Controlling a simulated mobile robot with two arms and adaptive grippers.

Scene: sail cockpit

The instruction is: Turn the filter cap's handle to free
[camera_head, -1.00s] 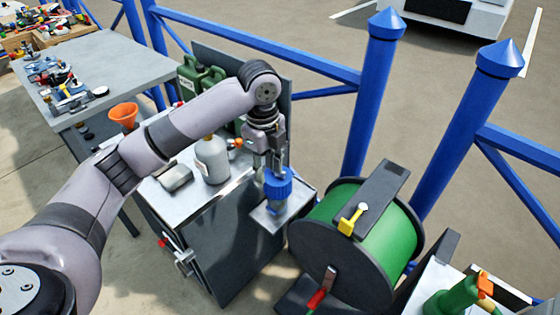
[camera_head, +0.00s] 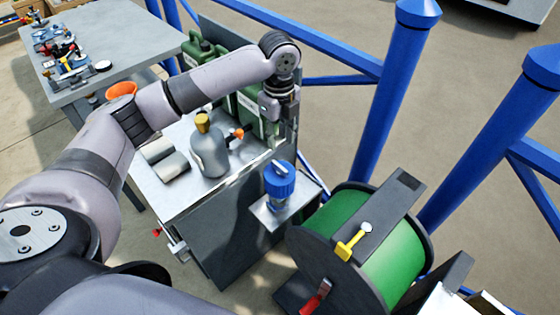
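The filter's blue cap (camera_head: 280,184) sits on a grey filter body on a small metal shelf (camera_head: 262,212) at the side of the cabinet. A pale handle (camera_head: 279,168) lies across the top of the cap and shows clear of any finger. My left gripper (camera_head: 271,122) hangs above and slightly behind the cap, apart from it. It points down, and its fingers are small and partly lost against the green cans, so its opening is not clear. My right gripper is not in view.
A green hose reel (camera_head: 345,225) is close at the right of the filter. Blue posts (camera_head: 395,90) rise behind.

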